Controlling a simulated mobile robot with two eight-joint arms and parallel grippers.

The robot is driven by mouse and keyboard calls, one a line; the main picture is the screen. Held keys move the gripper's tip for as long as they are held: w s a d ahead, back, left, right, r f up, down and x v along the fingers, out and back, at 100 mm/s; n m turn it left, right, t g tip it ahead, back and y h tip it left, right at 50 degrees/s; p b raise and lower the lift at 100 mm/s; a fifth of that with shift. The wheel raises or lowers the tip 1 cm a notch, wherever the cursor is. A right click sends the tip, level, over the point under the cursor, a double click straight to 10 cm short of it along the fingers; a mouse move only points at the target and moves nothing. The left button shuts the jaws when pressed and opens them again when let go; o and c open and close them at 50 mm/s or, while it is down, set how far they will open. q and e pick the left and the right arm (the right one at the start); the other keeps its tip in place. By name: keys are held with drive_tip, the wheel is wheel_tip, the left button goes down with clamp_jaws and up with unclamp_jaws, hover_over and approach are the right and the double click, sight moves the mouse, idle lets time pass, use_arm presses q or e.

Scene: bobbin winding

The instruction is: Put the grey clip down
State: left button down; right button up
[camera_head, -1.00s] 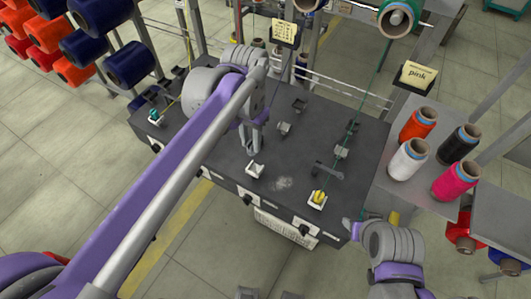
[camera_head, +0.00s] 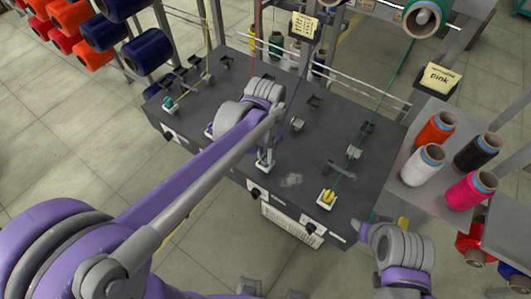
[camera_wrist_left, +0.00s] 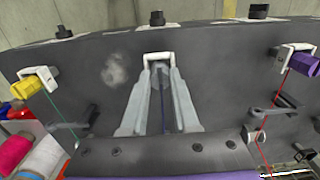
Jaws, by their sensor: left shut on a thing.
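My left gripper (camera_head: 266,165) reaches down to the front edge of the dark machine top and is shut. In the left wrist view its fingertips (camera_wrist_left: 160,78) are closed around the grey clip (camera_wrist_left: 161,72), at a white U-shaped holder (camera_wrist_left: 158,56). The clip is largely hidden between the fingers, and a dark blue-purple thread runs from it. I cannot tell whether the clip is seated in the holder. My right gripper (camera_head: 361,230) is beside the machine's right front corner; its jaws are not clear.
A yellow clip (camera_head: 328,196) and a teal clip (camera_head: 168,103) sit in white holders along the front edge. A purple clip (camera_wrist_left: 301,62) shows in the left wrist view. Threads cross the dark top (camera_head: 320,135). Cones, including a white one (camera_head: 424,165), stand on the right shelf.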

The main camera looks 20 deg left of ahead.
sight(265, 156)
use_arm(q)
drive_tip(key=shift+f, duration=0.25)
drive_tip(key=c, duration=0.7)
unclamp_jaws()
drive_tip(key=shift+r, duration=0.1)
wheel_tip(265, 156, up, 12)
drive_tip(key=s+a+f+n+t, duration=0.1)
drive_tip(key=s+a+f+t, duration=0.1)
drive_tip(key=s+f, duration=0.2)
drive_tip(key=s+a+f+n+t, duration=0.1)
drive_tip(key=s+a+f+t, duration=0.1)
drive_tip(key=s+f, duration=0.2)
drive_tip(key=s+a+f+n+t, duration=0.1)
drive_tip(key=s+a+f+n, duration=0.1)
drive_tip(key=s+f, duration=0.2)
drive_tip(key=shift+s+a+t, duration=0.3)
drive_tip(key=shift+s+t, duration=0.05)
drive_tip(key=shift+t, duration=0.05)
